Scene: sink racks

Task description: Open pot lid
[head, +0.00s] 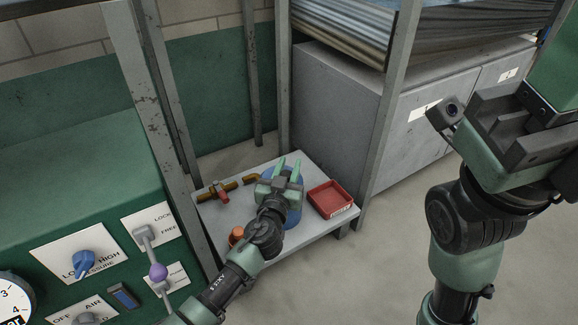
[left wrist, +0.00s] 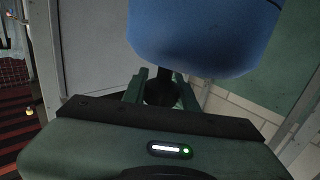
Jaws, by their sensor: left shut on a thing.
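A blue pot (head: 294,212) stands on the grey low shelf, partly hidden behind my left gripper. My left gripper (head: 287,165) is over it, its green fingers pointing to the back. In the left wrist view the fingers (left wrist: 158,88) are shut on a dark knob or stem under a smooth, rounded blue body (left wrist: 205,35). I cannot tell whether that body is the pot or only its lid, nor whether there is a gap between them. My right gripper (head: 515,115) is raised at the right edge, cut off by the frame.
On the shelf (head: 310,238) are a red tray (head: 330,198) to the right, a brass pipe with a red valve (head: 222,192) to the left, and an orange thing (head: 236,235) in front. Metal posts (head: 385,120) frame the shelf. A green control panel (head: 60,220) stands at left.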

